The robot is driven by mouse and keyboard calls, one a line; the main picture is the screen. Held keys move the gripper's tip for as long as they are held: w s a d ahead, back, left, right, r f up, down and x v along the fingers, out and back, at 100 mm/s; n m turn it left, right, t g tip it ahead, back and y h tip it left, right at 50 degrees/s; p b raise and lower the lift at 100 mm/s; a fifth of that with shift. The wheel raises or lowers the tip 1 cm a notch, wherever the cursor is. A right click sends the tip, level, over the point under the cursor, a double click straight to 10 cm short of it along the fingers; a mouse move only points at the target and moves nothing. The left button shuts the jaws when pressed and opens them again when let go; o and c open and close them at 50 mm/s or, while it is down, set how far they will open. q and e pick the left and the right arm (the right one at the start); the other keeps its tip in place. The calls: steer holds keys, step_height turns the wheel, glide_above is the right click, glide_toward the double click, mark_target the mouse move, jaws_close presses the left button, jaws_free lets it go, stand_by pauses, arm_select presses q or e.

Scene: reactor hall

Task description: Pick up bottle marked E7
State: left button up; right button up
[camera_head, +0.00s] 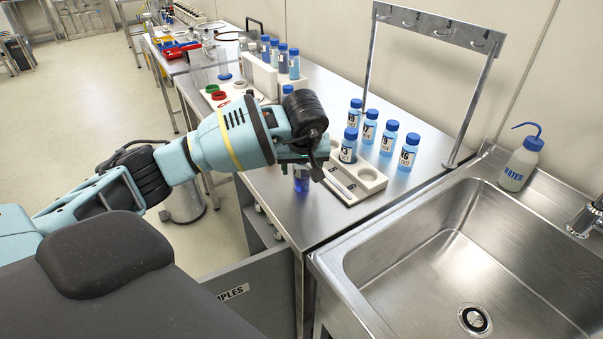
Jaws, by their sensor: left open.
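My left gripper (310,163) hangs over the steel bench, pointing down, with its jaws open. A dark blue bottle (302,184) stands directly below it, its top hidden by the gripper and its label not readable. I cannot tell if the fingers touch it. Several blue-capped bottles with white labels stand to the right: one bottle (369,128) has a label ending in 7, and another bottle (408,153) reads like N6. I cannot make out E7 on any label for certain. My right gripper is not in view.
A white holder (372,178) with round wells stands right of the gripper. A metal hook frame (472,110) rises behind the bottles. The sink (440,262) and a WATER wash bottle (519,168) are at right. More bottles (283,58) stand in a rack behind. An open drawer (250,290) juts out below.

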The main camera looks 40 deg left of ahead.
arm_select(q)
steer(key=shift+f, duration=0.2)
steer(key=c, duration=1.1)
steer(key=shift+w+a+r, duration=0.1)
steer(key=shift+r, duration=0.7)
steer(key=shift+v, duration=1.1)
steer(key=s+d, duration=0.2)
steer(key=s, duration=0.2)
steer(key=s+d, duration=0.3)
steer(key=s, duration=0.1)
steer(key=s+d+r, duration=0.1)
steer(key=s+d, duration=0.1)
steer(key=s, duration=0.3)
steer(key=shift+s+d+r+b, duration=0.15)
steer(key=shift+d+b, duration=0.2)
steer(key=shift+d, duration=0.05)
